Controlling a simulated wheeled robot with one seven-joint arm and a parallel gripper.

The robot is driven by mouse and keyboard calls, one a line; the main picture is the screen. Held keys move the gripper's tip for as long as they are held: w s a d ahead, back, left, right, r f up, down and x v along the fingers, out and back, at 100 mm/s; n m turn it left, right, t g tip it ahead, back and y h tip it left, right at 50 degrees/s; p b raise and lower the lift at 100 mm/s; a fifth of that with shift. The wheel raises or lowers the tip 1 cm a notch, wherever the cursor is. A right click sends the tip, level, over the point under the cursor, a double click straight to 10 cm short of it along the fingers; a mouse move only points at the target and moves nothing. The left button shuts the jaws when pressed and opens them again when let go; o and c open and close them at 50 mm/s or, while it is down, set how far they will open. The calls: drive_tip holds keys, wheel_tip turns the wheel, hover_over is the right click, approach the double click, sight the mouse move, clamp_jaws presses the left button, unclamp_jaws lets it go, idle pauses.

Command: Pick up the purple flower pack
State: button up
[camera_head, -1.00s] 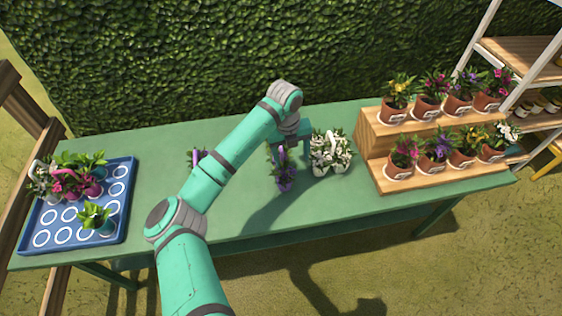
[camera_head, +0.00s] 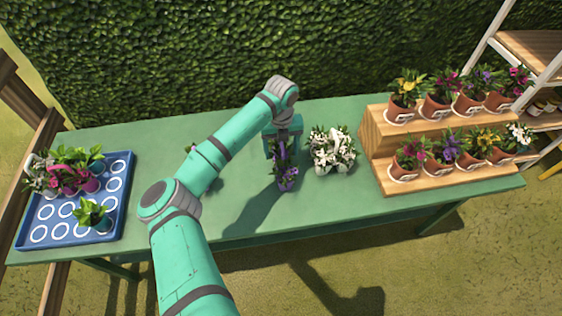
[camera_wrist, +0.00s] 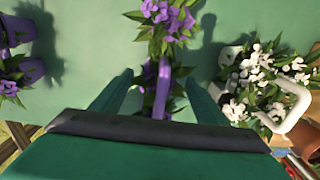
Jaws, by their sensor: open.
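The purple flower pack (camera_head: 286,176), with purple blooms, green leaves and a purple handle, stands on the green table near its middle. My gripper (camera_head: 283,150) is open just above and behind it. In the wrist view, the pack's purple handle (camera_wrist: 163,88) lies between the two open fingers of my gripper (camera_wrist: 161,95), with a gap on each side. Its blooms (camera_wrist: 166,14) show beyond the handle; its lower part is partly hidden by my gripper. Other purple flowers (camera_wrist: 20,66) stand at the left of the wrist view; in the head view my arm mostly hides them.
A white flower pack (camera_head: 332,152) stands close to the right; its white handle (camera_wrist: 292,105) shows in the wrist view. A blue tray (camera_head: 60,232) with several plants is at the far left. A wooden stepped stand (camera_head: 440,182) with potted flowers is at the right.

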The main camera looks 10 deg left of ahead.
wheel_tip(320, 180, down, 5)
drive_tip(key=shift+w+r, duration=0.1)
drive_tip(key=shift+c, duration=0.3)
drive_tip(key=c, duration=1.4)
